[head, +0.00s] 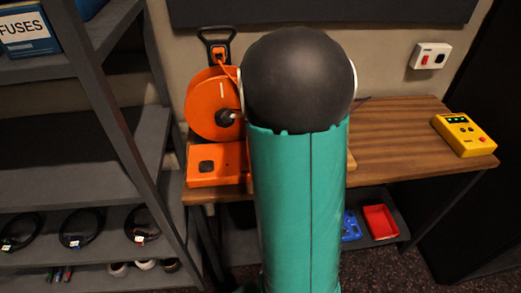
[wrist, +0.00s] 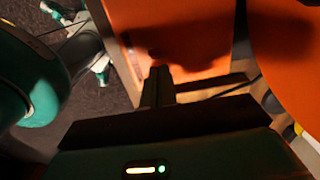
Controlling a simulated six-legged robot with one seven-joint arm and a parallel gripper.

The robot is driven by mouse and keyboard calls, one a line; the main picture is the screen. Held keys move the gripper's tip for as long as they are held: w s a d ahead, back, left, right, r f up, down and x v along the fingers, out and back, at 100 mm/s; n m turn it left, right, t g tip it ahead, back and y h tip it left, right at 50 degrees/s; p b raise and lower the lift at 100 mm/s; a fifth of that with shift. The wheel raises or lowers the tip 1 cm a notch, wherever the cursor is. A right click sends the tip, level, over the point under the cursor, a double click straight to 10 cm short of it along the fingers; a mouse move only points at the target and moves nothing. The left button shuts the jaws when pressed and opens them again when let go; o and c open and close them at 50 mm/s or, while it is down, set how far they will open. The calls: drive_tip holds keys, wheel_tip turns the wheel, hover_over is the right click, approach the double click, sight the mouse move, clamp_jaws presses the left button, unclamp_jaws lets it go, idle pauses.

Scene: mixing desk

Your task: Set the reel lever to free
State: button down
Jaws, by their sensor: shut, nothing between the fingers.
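The orange cable reel (head: 207,105) stands on the wooden desk (head: 385,130), left of my arm, with a black hub at its middle. An orange box (head: 217,163) with a dark square on it sits in front of the reel. I cannot make out the reel lever in either view; my arm covers part of the reel's right side in the head view. In the wrist view my gripper (wrist: 159,72) is shut and empty, its tips over or against an orange surface (wrist: 175,18) with a dark shadow. A rounded orange part (wrist: 292,60) fills the right edge. Contact cannot be told.
A grey shelf rack (head: 95,90) stands close on the left. A yellow device (head: 464,134) sits at the desk's right end. A red tray (head: 380,221) is on the lower shelf. The desk between my arm and the yellow device is mostly clear.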

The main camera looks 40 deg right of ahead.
drive_tip(key=shift+s+d, duration=0.15)
drive_tip(key=shift+d, duration=0.05)
drive_tip(key=shift+r, duration=0.8)
